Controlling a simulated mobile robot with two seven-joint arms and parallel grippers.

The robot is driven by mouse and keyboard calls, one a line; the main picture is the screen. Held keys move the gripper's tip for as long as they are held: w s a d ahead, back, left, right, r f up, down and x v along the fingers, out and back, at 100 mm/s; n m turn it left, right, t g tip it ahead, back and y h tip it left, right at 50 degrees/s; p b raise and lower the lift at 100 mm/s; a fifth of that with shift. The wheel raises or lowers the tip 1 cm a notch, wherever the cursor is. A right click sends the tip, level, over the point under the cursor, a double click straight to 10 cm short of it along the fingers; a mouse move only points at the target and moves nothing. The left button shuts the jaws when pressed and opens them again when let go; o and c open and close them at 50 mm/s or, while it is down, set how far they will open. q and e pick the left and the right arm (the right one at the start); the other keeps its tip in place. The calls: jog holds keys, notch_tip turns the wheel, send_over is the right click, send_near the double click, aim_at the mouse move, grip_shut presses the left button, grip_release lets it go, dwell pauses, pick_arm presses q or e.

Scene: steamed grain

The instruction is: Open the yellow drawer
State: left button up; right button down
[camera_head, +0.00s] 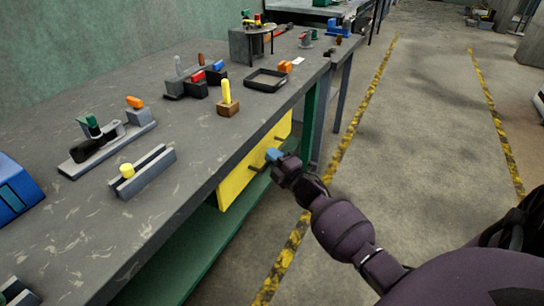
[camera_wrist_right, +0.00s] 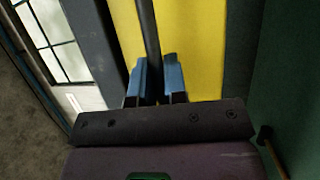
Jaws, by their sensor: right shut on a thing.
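The yellow drawer (camera_head: 238,181) is set under the edge of the grey workbench, and its front looks about level with the bench edge. Its dark bar handle (camera_head: 257,168) stands out from the front. My right gripper (camera_head: 273,155), with blue fingers, is at the far part of the handle. In the right wrist view, the yellow front (camera_wrist_right: 197,40) fills the upper middle and the handle (camera_wrist_right: 148,30) runs down between the fingers of my right gripper (camera_wrist_right: 157,78), which are shut on it. My left gripper is out of view.
The workbench top (camera_head: 110,225) carries a wooden block with a yellow peg (camera_head: 228,108), a black tray (camera_head: 266,80) and several fixtures. A green lower shelf (camera_head: 205,250) runs below. Open floor (camera_head: 420,150) with yellow-black lines lies right of the bench.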

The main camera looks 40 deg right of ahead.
pick_arm(q)
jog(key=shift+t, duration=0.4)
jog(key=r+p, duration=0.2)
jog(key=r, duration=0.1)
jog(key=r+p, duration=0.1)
jog(key=p, duration=0.1)
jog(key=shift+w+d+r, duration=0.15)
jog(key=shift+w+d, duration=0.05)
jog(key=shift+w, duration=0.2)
pick_arm(e)
jog(key=s+d, duration=0.5)
jog(key=s, duration=0.8)
jog(key=s+d, duration=0.5)
jog(key=s, duration=0.8)
jog(key=shift+d, duration=0.4)
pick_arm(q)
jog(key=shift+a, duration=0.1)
pick_arm(e)
jog(key=c, duration=1.2)
grip_release()
jog(key=shift+s, duration=0.15)
jog(key=s, duration=0.3)
jog(key=s+f, duration=0.1)
jog(key=s, duration=0.3)
jog(key=s+f, duration=0.1)
jog(key=s, duration=0.2)
jog(key=shift+s, duration=0.2)
